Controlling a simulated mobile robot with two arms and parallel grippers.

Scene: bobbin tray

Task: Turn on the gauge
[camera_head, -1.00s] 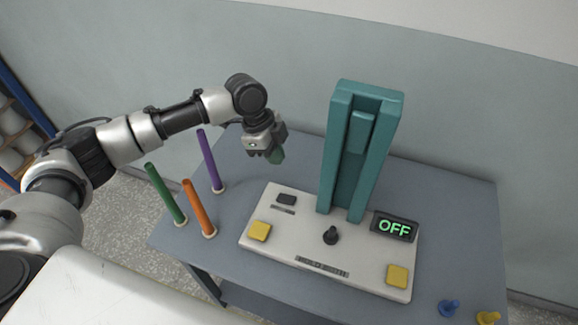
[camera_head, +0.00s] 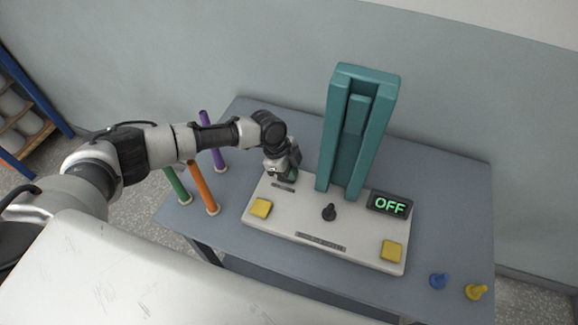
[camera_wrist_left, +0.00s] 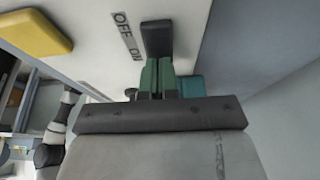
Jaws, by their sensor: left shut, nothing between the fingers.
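The gauge is a pale base (camera_head: 318,222) with a teal upright frame (camera_head: 337,150) and a display (camera_head: 389,204) reading OFF in green. My left gripper (camera_head: 287,177) is over the base's back left corner, its fingers shut and empty. In the left wrist view, the green fingertips (camera_wrist_left: 158,80) are at the near end of a dark rocker switch (camera_wrist_left: 157,38); I cannot tell whether they touch it. A label (camera_wrist_left: 128,35) reading OFF and ON lies beside the switch. My gripper hides the switch in the head view. My right gripper is out of view.
Yellow pads (camera_head: 261,208) sit on the base's corners, with a black knob (camera_head: 329,212) between them. Green, orange (camera_head: 203,188) and purple rods stand left, close to my left arm.

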